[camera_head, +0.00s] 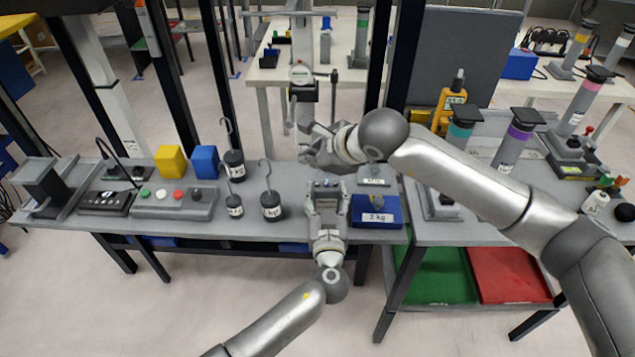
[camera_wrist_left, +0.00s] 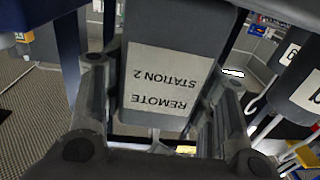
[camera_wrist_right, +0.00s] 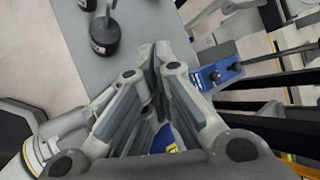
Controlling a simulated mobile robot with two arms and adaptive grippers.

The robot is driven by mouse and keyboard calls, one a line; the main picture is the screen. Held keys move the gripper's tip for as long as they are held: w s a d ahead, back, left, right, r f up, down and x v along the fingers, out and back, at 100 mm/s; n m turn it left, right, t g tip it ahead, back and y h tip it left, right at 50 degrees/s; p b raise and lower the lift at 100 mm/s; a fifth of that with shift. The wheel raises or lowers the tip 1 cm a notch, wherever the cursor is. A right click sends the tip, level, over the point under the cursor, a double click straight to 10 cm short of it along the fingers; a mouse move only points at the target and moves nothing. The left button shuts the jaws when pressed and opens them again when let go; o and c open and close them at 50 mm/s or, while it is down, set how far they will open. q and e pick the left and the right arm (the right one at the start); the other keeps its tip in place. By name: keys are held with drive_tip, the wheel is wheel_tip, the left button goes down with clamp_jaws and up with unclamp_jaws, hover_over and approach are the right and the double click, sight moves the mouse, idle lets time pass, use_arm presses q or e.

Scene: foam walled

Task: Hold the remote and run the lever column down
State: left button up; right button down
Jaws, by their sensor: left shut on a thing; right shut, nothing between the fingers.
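My left gripper (camera_head: 326,192) is shut on the remote (camera_wrist_left: 168,40), a dark grey box with a white "REMOTE STATION 2" label, upside down in the left wrist view. In the head view the remote's top (camera_head: 326,183) shows small buttons, held over the bench's front right part. My right gripper (camera_head: 307,142) is shut and empty, just beyond the remote; its fingertips meet in the right wrist view (camera_wrist_right: 155,58). A stand with a round dial (camera_head: 301,74) and a dark-knobbed upright post (camera_head: 334,78) rises behind it; I cannot tell whether this is the lever column.
Hooked weights (camera_head: 271,204), yellow (camera_head: 171,161) and blue (camera_head: 205,161) blocks and a button box (camera_head: 174,201) stand left on the bench. A blue 2 kg box (camera_head: 376,212) is close right of my left gripper. Black uprights (camera_head: 217,70) rise behind.

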sight(317, 184)
drive_tip(key=shift+f, duration=1.65)
drive_tip(key=shift+f, duration=0.2)
drive_tip(key=shift+f, duration=0.2)
drive_tip(key=shift+f, duration=0.3)
idle(2.6)
idle(2.4)
drive_tip(key=shift+r, duration=0.75)
drive_tip(key=shift+r, duration=0.1)
